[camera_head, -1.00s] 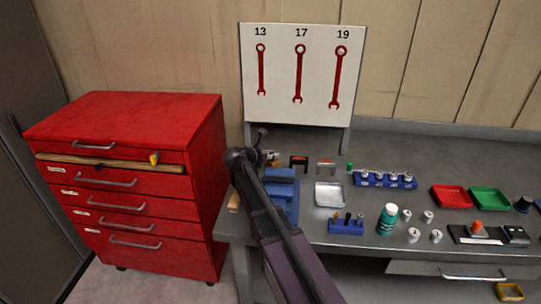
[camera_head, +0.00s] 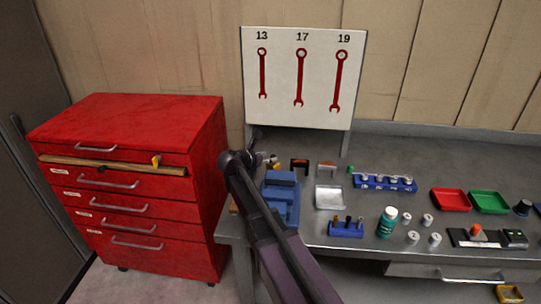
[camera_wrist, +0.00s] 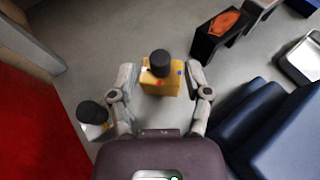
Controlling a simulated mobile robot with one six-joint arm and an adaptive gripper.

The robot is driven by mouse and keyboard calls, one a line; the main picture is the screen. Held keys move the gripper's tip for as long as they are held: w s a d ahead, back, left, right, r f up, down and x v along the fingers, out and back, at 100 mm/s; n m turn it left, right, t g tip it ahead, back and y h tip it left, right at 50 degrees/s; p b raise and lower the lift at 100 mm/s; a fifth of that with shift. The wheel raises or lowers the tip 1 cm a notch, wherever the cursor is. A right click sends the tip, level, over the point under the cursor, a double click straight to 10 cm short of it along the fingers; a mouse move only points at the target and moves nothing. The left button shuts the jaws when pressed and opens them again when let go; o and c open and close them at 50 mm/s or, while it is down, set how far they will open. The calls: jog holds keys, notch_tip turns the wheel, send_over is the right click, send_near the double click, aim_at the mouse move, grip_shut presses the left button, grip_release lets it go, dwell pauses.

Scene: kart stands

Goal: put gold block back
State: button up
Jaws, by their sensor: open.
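The gold block (camera_wrist: 158,84) has a black round knob on top and stands on the bench in the wrist view. My gripper (camera_wrist: 162,80) is open, with one finger on each side of the block. Small gaps seem to show between fingers and block; I cannot tell whether they touch. In the head view the gripper (camera_head: 266,161) is at the bench's left back, behind the blue vise (camera_head: 281,188), and my arm hides most of the block there.
A black-knobbed metal piece (camera_wrist: 93,115) stands close by the left finger. The blue vise fills the right of the wrist view. A black stand with an orange top (camera_wrist: 222,30) is beyond. The red cabinet (camera_head: 130,120) is left of the bench (camera_head: 360,237).

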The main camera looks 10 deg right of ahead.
jog(key=p+v, duration=0.3)
jog(key=v, duration=0.6)
jog(key=shift+r, duration=0.15)
dwell(0.4)
